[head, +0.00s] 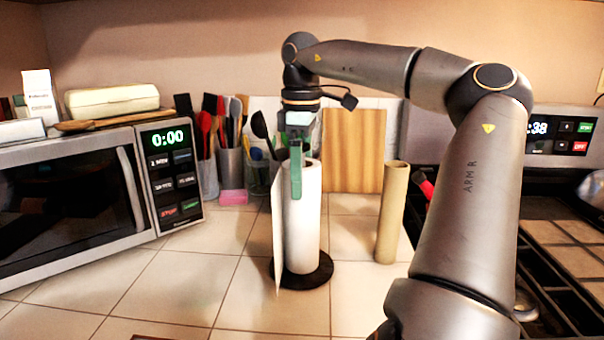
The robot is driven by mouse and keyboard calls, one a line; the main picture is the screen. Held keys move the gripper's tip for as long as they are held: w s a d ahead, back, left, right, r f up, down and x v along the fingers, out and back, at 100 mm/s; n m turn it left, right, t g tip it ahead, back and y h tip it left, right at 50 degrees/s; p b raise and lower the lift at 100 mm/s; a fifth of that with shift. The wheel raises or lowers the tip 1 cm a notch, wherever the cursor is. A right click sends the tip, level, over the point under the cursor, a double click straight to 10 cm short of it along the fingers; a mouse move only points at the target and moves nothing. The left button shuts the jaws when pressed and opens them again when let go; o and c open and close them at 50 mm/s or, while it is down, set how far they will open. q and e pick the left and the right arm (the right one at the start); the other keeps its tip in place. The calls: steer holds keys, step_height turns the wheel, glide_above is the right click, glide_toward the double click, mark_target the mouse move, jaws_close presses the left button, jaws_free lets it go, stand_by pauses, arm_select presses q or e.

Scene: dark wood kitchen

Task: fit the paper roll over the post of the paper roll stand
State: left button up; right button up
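The white paper roll (301,225) stands upright in the middle of the counter, with a loose sheet hanging at its left side. Its lower end is at the dark round base (322,276) of the paper roll stand. The post is not visible, so I cannot see directly how the roll sits around it. My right gripper (297,175) points down at the top of the roll, with one green finger in front of the roll's upper part. The other finger is mostly hidden, so its grip is unclear. My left gripper is out of view.
A bare cardboard tube (391,213) stands right of the roll, near my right arm. A microwave (80,190) is at left. Utensil holders (231,172), a pink sponge (233,197) and a wooden board (354,150) are behind.

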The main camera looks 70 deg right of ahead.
step_height(320, 180, up, 12)
steer(key=p, duration=0.3)
steer(key=shift+r, duration=0.25)
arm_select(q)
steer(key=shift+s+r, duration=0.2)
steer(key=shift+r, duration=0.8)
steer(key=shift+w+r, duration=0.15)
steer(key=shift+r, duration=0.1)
